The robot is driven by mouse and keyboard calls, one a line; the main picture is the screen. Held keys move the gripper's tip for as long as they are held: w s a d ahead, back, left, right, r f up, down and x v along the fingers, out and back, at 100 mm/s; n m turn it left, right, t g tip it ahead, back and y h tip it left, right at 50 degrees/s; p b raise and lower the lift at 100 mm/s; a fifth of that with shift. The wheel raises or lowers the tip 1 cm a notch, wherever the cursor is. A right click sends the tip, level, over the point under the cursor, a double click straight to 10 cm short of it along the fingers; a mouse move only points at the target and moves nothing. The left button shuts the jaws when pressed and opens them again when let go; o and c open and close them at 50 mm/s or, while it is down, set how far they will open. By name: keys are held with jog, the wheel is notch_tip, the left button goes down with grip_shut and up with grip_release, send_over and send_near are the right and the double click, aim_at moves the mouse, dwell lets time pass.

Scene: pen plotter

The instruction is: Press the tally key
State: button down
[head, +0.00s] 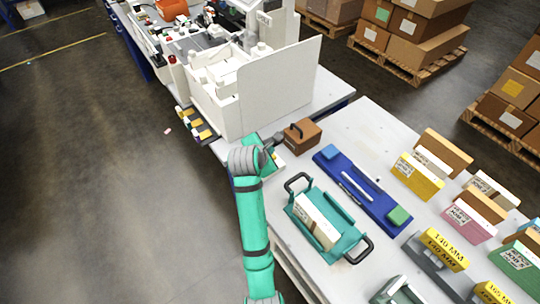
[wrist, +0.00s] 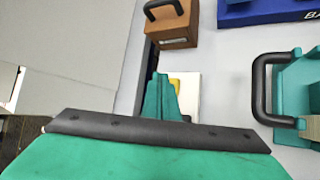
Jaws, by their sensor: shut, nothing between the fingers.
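My gripper (wrist: 165,98) shows in the wrist view as narrow teal fingers held together, with nothing seen between them. In the head view my gripper (head: 274,148) is over the bench edge, just left of a brown block with a black handle. Behind the fingers in the wrist view is a small white plate with a yellow part (wrist: 175,84), largely hidden by them. It may be the tally key, but no label is readable. I cannot tell whether the fingers touch it.
The brown handled block (head: 301,135) stands close by. A tall pale panel (head: 280,85) of the plotter rises behind. A blue tray (head: 366,193) and a teal handled tray (head: 348,240) lie to the right. Yellow, pink and green boxes stand farther right.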

jog(key=shift+f, duration=0.2)
jog(key=shift+f, duration=0.25)
jog(key=shift+f, duration=0.55)
dwell(1.1)
jog(key=shift+r, duration=1)
jog(key=shift+r, duration=2.5)
jog(key=shift+w, duration=0.1)
